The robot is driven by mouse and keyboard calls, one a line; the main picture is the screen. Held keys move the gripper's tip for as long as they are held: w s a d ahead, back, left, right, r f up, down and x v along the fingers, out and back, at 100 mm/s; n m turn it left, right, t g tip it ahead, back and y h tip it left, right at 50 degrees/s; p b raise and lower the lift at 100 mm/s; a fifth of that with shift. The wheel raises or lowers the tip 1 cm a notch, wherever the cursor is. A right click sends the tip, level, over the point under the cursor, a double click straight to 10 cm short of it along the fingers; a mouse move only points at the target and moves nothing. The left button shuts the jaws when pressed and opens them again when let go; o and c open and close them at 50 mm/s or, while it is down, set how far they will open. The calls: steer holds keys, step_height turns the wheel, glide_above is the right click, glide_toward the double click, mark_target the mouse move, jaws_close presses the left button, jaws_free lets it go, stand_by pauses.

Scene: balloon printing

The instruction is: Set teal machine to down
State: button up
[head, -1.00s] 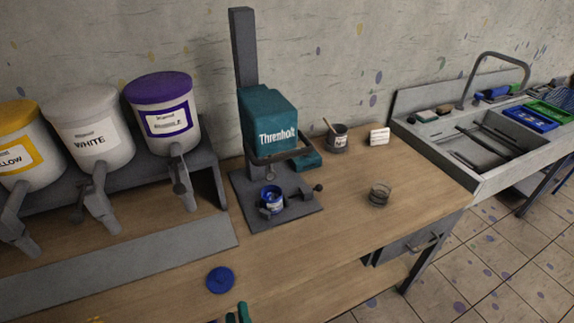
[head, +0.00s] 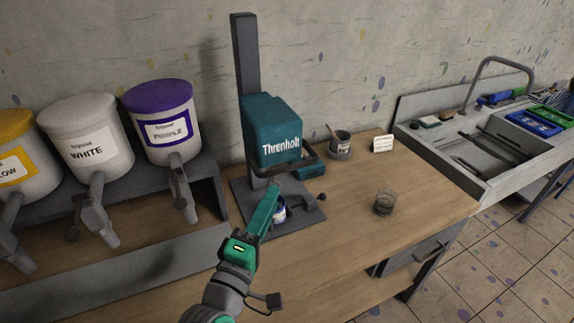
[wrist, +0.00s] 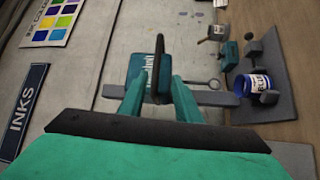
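The teal machine (head: 268,135), labelled Threnholt, is mounted on a dark upright column (head: 245,55) above a dark base plate (head: 300,222). A dark handle bar (head: 300,160) sticks out in front of its head. My gripper (head: 273,193) is in front of the machine, lower than its head. In the wrist view, my gripper (wrist: 157,85) is open, its two teal fingers spread with the handle bar (wrist: 158,60) seen in line with the gap; contact cannot be told. A blue ink tin (head: 280,211) sits on the base, partly hidden by my gripper; it also shows in the wrist view (wrist: 252,86).
Yellow, white (head: 88,140) and purple (head: 163,125) ink dispensers stand at left. A tin with a stick (head: 340,146), a small card (head: 383,144) and a glass (head: 385,203) are right of the machine. A sink (head: 490,150) is at far right. The right front worktop is clear.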

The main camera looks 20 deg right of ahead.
mark_target(289, 168)
steer(key=x, duration=1.1)
steer(key=shift+s+d+r, duration=0.15)
steer(key=shift+d+r, duration=0.1)
steer(key=shift+r, duration=0.05)
jaws_close()
